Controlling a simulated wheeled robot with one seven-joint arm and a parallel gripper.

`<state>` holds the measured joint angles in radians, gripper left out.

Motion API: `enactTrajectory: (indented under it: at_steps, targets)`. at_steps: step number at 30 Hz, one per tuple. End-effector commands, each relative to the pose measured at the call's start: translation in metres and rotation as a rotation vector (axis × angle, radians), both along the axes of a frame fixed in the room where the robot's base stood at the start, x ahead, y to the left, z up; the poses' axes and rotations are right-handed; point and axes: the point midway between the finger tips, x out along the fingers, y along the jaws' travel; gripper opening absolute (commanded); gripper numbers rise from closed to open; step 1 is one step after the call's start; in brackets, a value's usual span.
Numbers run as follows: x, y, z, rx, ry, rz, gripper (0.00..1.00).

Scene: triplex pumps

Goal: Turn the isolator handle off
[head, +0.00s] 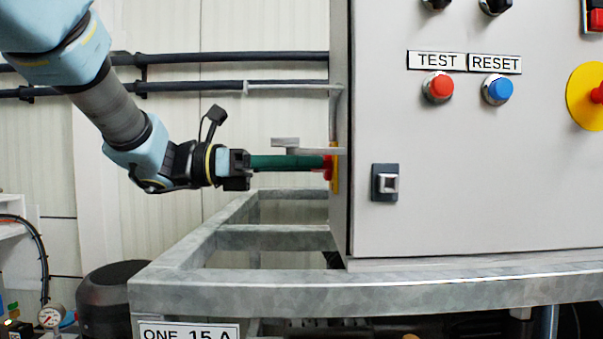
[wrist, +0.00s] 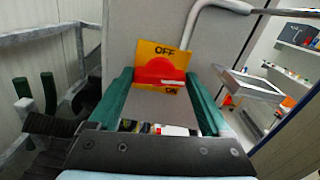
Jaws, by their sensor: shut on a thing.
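The isolator is a yellow plate (wrist: 172,52) on the side wall of the grey cabinet, with a red handle (wrist: 159,70) at its middle. In the wrist view OFF is printed above the red handle and ON at its lower right. In the head view the red handle (head: 327,167) shows edge-on at the cabinet's left side. My gripper (wrist: 158,77) has one green finger on each side of the red handle and is shut on it. It also shows in the head view (head: 322,163), reaching in from the left. The fingertips partly hide the handle's ends.
The grey cabinet (head: 450,220) carries a red TEST button (head: 438,87) and a blue RESET button (head: 497,89) on its front. A metal frame (head: 220,298) runs below my gripper. A grey pipe (wrist: 192,30) passes close to the plate.

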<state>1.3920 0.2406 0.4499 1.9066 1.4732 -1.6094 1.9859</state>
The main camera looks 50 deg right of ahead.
Motion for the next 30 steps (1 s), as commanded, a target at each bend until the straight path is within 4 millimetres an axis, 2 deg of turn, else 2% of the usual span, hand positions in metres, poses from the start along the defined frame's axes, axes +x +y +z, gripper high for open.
enactTrajectory:
  at_steps: [5,30]
  targets:
    - [0.0014,0.0,-0.0048,0.112,0.084,0.002,0.27]
    - [0.002,-0.0022,-0.0019,0.759,0.56,0.001,0.27]
